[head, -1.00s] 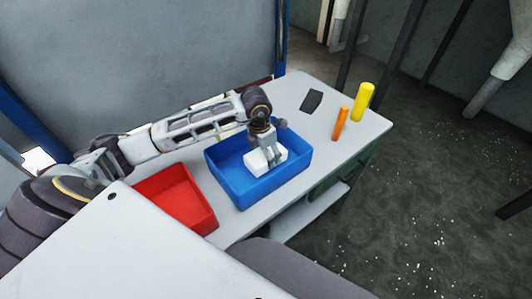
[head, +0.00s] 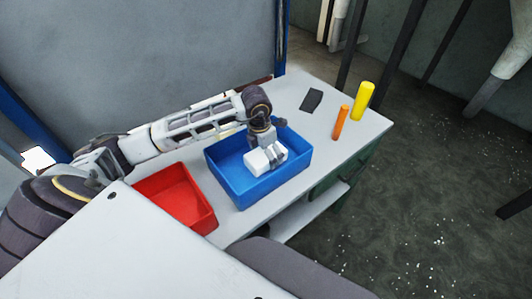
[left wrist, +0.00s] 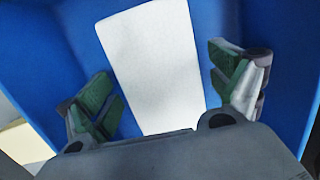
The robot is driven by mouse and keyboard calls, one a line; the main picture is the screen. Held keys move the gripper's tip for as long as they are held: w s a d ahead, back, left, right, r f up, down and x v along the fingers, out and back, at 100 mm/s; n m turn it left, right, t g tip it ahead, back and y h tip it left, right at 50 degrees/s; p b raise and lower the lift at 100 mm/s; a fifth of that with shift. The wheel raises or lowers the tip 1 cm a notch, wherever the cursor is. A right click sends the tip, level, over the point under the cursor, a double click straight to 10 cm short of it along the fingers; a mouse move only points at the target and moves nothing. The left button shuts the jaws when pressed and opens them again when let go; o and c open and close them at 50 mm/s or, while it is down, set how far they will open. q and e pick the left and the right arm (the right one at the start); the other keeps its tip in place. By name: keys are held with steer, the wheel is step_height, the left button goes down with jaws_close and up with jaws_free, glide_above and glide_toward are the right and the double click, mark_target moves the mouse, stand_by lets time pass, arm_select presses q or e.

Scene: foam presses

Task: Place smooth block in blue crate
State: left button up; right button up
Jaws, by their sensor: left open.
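The smooth white block (head: 259,162) is inside the blue crate (head: 248,198). In the left wrist view the white block (left wrist: 155,65) lies between the fingers, with blue crate surface (left wrist: 265,90) around it. My left gripper (head: 273,157) reaches down into the crate over the block. In the left wrist view its green-padded fingers (left wrist: 162,92) are spread, with a gap on each side of the block. The gripper hides part of the block in the head view. My right gripper is not in view.
A red crate (head: 204,220) stands to the left of the blue one on the table (head: 302,176). A dark block (head: 312,100), an orange cylinder (head: 341,123) and a yellow cylinder (head: 363,101) stand or lie at the right. Table around them is clear.

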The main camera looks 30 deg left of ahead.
mark_target(262, 155)
arm_select(q)
steer(key=shift+r, duration=0.15)
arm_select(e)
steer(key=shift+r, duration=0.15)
arm_select(q)
steer(key=shift+r, duration=0.2)
steer(key=r, duration=0.4)
steer(key=shift+s+a+r+b, duration=0.15)
steer(key=shift+s+b, duration=0.15)
step_height(262, 155, up, 7)
steer(key=s, duration=0.1)
steer(key=shift+a+b, duration=0.15)
steer(key=shift+b, duration=0.2)
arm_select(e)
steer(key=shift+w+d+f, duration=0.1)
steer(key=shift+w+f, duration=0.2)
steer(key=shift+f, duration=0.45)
